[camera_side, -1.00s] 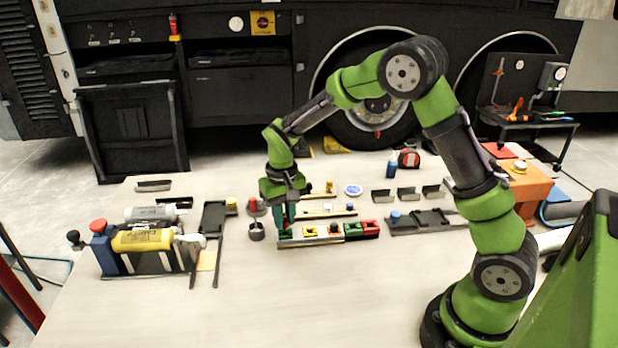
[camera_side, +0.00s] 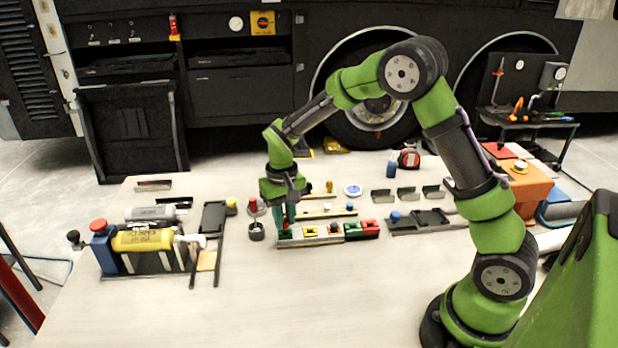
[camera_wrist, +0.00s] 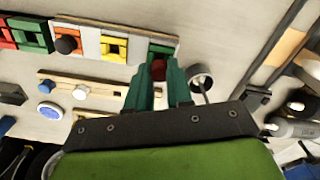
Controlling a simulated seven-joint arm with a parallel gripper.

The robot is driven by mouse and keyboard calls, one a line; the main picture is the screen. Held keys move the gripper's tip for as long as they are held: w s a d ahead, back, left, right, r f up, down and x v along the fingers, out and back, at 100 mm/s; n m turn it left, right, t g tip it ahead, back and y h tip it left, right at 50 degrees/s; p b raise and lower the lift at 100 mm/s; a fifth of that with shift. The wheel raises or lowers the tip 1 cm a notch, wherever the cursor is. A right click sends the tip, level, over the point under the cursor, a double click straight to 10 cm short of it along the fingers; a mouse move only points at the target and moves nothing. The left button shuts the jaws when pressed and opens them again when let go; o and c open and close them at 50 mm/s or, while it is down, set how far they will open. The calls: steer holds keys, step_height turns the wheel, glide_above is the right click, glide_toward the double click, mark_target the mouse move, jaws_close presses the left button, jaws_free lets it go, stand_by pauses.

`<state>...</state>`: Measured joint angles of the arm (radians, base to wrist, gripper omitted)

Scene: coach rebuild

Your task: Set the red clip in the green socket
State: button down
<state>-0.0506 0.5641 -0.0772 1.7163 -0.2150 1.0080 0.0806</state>
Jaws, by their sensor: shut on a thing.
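My gripper (camera_side: 285,218) points down at the left end of a rail of coloured sockets. In the wrist view, its two green fingers (camera_wrist: 158,75) are shut on the red clip (camera_wrist: 158,69), a small dark red piece between the tips. The green socket (camera_wrist: 160,49) at the rail's end lies right at the fingertips, and the clip covers part of it. In the side view, this socket (camera_side: 284,235) shows just below the tips. I cannot tell whether the clip is seated in it or just above it.
The rail (camera_side: 318,240) also carries yellow (camera_side: 311,231), orange, green (camera_side: 354,231) and red (camera_side: 370,228) blocks. A grey post with a red top (camera_side: 255,220) stands close left of my gripper. Strips with small knobs lie behind. The table in front is clear.

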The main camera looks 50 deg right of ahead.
steer(key=shift+f, duration=1)
stand_by(1.6)
steer(key=c, duration=0.9)
jaws_free()
steer(key=shift+c, duration=0.2)
steer(key=shift+o, duration=0.5)
steer(key=o, duration=0.3)
steer(key=shift+r, duration=3)
steer(key=shift+f, duration=0.1)
